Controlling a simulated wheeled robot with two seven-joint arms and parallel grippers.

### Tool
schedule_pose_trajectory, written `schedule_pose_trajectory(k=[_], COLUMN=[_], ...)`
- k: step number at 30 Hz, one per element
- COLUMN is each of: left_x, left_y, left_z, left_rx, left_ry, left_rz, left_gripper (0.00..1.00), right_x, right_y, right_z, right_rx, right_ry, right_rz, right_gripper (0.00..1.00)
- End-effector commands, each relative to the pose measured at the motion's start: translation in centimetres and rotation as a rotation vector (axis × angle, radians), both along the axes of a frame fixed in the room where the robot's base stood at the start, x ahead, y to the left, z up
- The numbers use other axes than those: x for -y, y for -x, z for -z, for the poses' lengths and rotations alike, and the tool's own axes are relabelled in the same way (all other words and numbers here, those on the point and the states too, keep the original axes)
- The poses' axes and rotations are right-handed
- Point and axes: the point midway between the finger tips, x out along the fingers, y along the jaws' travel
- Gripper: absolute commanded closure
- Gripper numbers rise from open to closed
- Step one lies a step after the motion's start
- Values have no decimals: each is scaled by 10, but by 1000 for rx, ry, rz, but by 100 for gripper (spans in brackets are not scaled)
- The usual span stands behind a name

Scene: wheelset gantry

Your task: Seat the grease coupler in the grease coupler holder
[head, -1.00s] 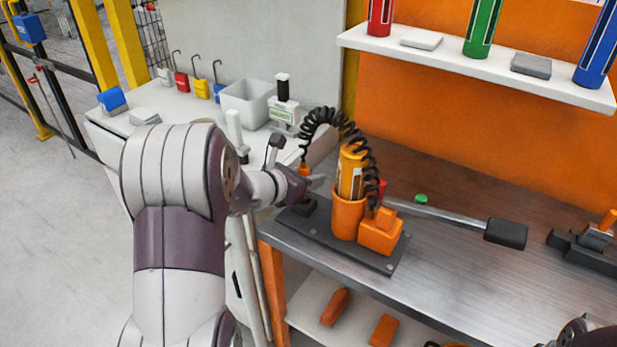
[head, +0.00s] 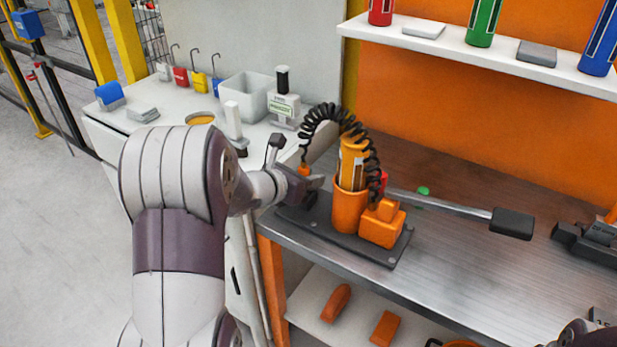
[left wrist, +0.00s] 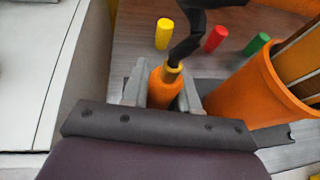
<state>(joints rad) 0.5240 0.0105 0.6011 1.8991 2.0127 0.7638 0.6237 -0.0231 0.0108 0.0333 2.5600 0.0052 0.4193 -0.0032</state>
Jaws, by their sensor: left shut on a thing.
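My left gripper (head: 314,184) is at the left end of the dark base plate (head: 376,254) on the bench. It is shut on the orange grease coupler (left wrist: 166,88), which has a brass-coloured collar and a black hose rising from it in the left wrist view. In the head view a little of the coupler's orange (head: 304,170) shows above the fingers. A dark block, probably the grease coupler holder (head: 309,199), is close under the fingers and partly hidden. I cannot tell whether the coupler touches it.
The orange cup (head: 348,212) with the grease cartridge stands just right of the gripper, and the coiled black hose (head: 330,112) arches above. An orange block (head: 381,226) and a long-handled tool (head: 450,211) lie further right. A white cabinet (head: 165,112) stands left.

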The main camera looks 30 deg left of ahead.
Motion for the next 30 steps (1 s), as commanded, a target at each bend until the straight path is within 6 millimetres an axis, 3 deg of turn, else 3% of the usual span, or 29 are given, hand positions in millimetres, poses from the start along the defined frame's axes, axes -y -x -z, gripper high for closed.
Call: schedule_pose_trajectory(k=[12, 13, 15, 25, 30], left_x=[0, 0, 0, -1, -8], left_y=[0, 0, 0, 3, 27], left_z=[10, 9, 8, 8, -5], left_rx=[1, 1, 1, 0, 1], left_ry=[0, 0, 0, 0, -2], left_rz=[0, 0, 0, -1, -5], left_gripper=[100, 61, 41, 41, 41], right_x=[0, 0, 0, 0, 0], right_y=[0, 0, 0, 0, 0], right_z=[12, 10, 10, 9, 6], right_rx=[0, 0, 0, 0, 0], right_ry=[0, 0, 0, 0, 0], right_rz=[0, 0, 0, 0, 0], right_gripper=[50, 50, 50, 50, 50])
